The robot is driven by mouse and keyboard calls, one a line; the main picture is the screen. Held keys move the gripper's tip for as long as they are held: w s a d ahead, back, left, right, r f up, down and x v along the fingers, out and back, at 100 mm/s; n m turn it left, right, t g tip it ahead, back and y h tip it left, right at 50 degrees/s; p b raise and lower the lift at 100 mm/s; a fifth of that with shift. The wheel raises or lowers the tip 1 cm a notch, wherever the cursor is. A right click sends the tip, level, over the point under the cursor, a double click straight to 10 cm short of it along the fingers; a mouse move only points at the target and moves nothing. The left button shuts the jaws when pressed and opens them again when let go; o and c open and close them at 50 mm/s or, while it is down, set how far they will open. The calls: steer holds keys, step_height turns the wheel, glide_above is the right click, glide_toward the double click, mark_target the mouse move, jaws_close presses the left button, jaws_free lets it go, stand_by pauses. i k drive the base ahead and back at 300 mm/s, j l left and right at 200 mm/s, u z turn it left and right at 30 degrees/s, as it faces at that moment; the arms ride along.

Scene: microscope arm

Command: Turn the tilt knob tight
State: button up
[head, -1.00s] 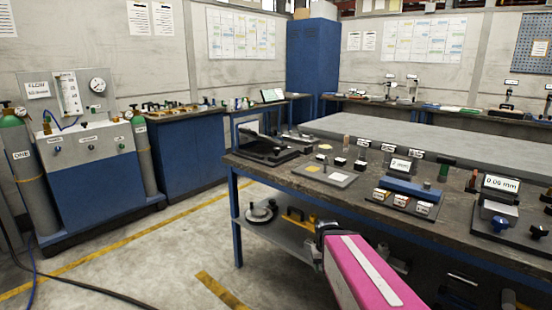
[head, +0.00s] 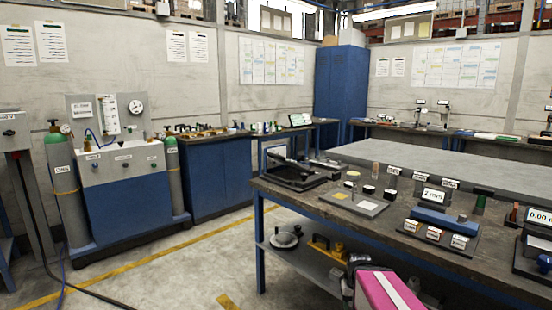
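I cannot make out a tilt knob in the head view. Two small upright stands with labels, the left stand (head: 420,114) and the right stand (head: 444,115), are on the far back bench. They are too small to tell whether either is the microscope arm. A pink part with a white stripe (head: 385,290) at the bottom edge looks like part of my arm. No gripper fingers can be made out.
A dark workbench (head: 330,222) with blue legs fills the right, carrying a blue device (head: 443,221) and several small items. A gas panel with cylinders (head: 122,170) stands at left. Open concrete floor (head: 190,270) lies between, with a cable (head: 50,250) at left.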

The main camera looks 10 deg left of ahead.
mark_target(304, 176)
steer(key=k+j+z, duration=0.15)
steer(key=j, duration=1.15)
steer(key=i, duration=0.05)
